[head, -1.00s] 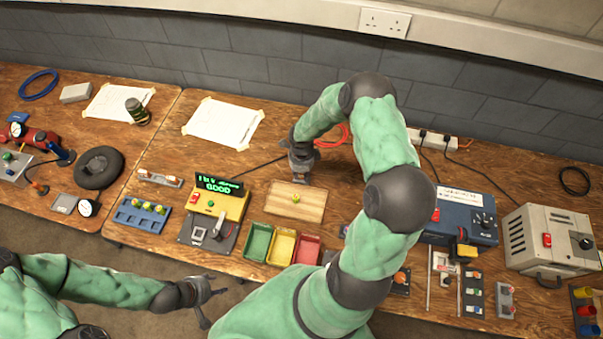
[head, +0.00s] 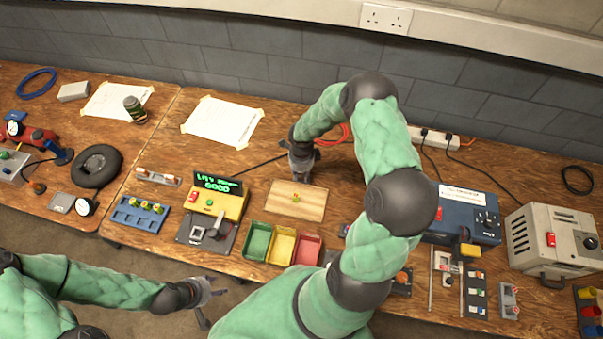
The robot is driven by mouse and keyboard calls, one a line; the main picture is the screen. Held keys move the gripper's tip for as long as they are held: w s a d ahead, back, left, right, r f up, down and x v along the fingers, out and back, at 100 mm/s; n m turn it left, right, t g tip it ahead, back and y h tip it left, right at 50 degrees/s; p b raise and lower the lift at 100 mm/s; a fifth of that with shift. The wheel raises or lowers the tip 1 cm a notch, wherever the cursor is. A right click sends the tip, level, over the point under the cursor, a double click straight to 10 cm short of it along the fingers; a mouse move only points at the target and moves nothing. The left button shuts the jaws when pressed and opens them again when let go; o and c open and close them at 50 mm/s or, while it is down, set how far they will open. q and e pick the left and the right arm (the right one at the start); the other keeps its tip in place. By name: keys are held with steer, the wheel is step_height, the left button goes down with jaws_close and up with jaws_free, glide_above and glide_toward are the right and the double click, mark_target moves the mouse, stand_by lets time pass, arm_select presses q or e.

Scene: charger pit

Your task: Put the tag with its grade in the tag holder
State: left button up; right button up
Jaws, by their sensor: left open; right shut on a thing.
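A wooden board (head: 283,208) lies on the bench, with a small yellow-green piece (head: 295,198) standing on it, too small to make out. My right gripper (head: 301,175) points down at the board's back edge, behind that piece. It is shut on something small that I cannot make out. The yellow tester (head: 231,206) has a green lit display (head: 217,183) reading GOOD. A pale rail with small pieces (head: 158,177) lies left of it; I cannot tell whether it is the tag holder. My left gripper (head: 210,303) is open and empty in front of the bench.
Green (head: 249,255), yellow (head: 270,258) and red (head: 318,250) bins stand at the front edge. A blue rack (head: 124,217) holds several yellow-topped pieces. A blue box (head: 455,210) and a grey box (head: 540,245) stand right. My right arm hides part of the bench.

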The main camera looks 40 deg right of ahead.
steer(key=shift+f+b, duration=0.3)
steer(key=shift+b, duration=0.4)
stand_by(0.9)
steer(key=o, duration=1)
steer(key=shift+c, duration=0.2)
steer(key=shift+r+p, duration=1.4)
steer(key=shift+r, duration=2.15)
